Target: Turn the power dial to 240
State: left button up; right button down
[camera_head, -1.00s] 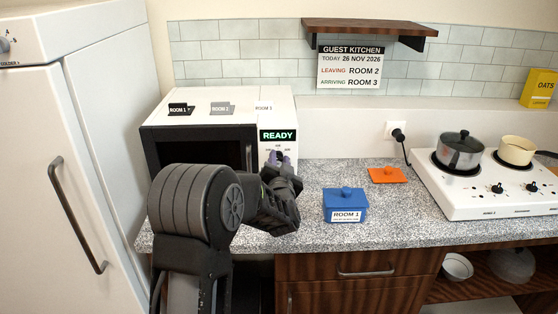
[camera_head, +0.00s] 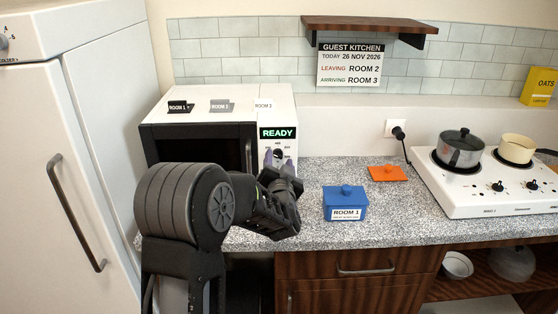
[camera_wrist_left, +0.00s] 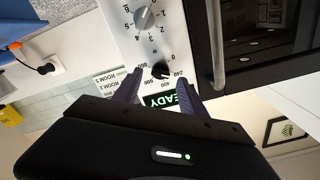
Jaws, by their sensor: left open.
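The microwave (camera_head: 198,142) stands on the counter beside the fridge, its green READY display (camera_head: 278,133) lit. Its black power dial (camera_wrist_left: 160,71) shows in the left wrist view beside the display, ringed by 0, 240, 400, 600 and 800. I cannot tell for sure which mark it points to. My left gripper (camera_head: 277,161) is open in front of the microwave's control panel. In the left wrist view its two fingertips lie on either side of the dial; contact cannot be told. A grey knob (camera_wrist_left: 144,18) with its own numbers is further along the panel. My right gripper is out of view.
The microwave's door handle (camera_wrist_left: 217,45) runs beside the panel. A blue ROOM 1 box (camera_head: 345,204) and an orange lid (camera_head: 387,173) lie on the counter to the right. A hob (camera_head: 485,205) with two pots is further right. A wooden shelf (camera_head: 369,27) hangs above.

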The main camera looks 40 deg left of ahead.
pick_arm(q)
jog(key=b+v, duration=0.1)
jog(key=v, duration=0.5)
dwell(0.4)
